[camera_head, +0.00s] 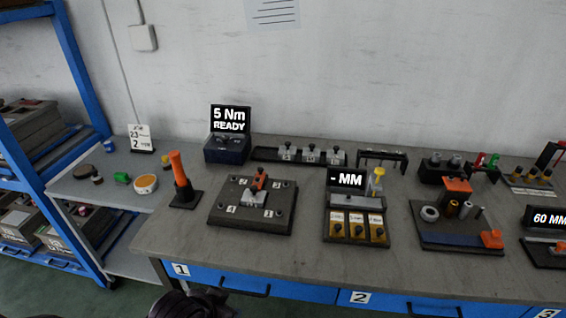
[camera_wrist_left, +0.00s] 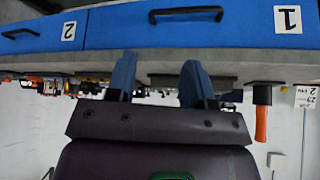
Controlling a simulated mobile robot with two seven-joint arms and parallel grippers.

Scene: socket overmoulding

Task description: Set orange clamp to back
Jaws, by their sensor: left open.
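Other orange parts are an orange block (camera_head: 457,185) and a small orange piece (camera_head: 491,239) on a fixture further right. My left gripper (camera_wrist_left: 157,75) shows two blue fingers, apart and with nothing between them, facing the bench front. The wrist view is upside down, and the clamp cannot be made out there. My right gripper is in neither view.
An orange-handled tool (camera_head: 180,170) stands upright left of the plate. A "5 Nm READY" display (camera_head: 230,119) is behind it, and an "MM" display unit (camera_head: 347,180) is to the right. Blue drawers (camera_head: 300,289) with handles run along the bench front. A blue shelf rack (camera_head: 80,70) is left.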

